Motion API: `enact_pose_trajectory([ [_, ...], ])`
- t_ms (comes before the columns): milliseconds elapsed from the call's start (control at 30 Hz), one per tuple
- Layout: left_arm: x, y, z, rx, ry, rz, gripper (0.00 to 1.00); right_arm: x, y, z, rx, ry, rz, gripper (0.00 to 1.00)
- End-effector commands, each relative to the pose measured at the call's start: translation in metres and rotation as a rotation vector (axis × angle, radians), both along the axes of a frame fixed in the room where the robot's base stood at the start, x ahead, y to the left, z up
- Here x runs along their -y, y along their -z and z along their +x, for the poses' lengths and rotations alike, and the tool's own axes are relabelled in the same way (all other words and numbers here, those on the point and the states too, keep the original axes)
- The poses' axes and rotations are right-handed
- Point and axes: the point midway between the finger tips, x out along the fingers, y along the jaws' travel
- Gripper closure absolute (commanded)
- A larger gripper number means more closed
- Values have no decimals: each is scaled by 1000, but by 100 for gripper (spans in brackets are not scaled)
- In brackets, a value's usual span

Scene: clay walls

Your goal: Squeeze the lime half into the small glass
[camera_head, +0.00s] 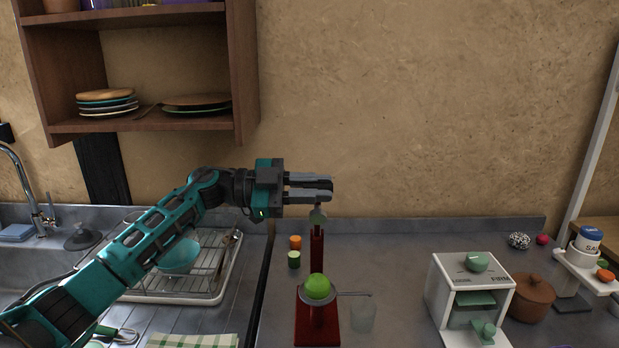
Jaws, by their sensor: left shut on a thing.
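A red press (317,250) with an upright post stands on the counter. The lime half (318,286), a bright green dome, sits on the press in front of the post. A thin grey arm, perhaps a spout, sticks out right from below the lime. My right gripper is not in view.
A white box-shaped appliance (440,282) and a brown lidded pot (532,297) stand to the right. Two small jars (294,251) stand left of the post. A dish rack (213,288) lies under my left arm. A wooden shelf (160,126) hangs above left.

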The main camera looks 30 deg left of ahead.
Motion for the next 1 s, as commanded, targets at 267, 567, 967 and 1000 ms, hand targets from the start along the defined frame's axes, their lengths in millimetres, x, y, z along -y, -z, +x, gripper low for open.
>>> enact_pose_trajectory([
  [267, 13, 19, -29, 243, -2, 116, 100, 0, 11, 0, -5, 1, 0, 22],
  [567, 26, 49, -55, 501, -2, 239, 100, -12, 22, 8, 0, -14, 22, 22],
  [967, 35, 96, -75, 833, -3, 399, 100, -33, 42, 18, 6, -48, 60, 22],
  [1000, 36, 100, -76, 862, -4, 414, 100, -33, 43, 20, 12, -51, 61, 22],
])
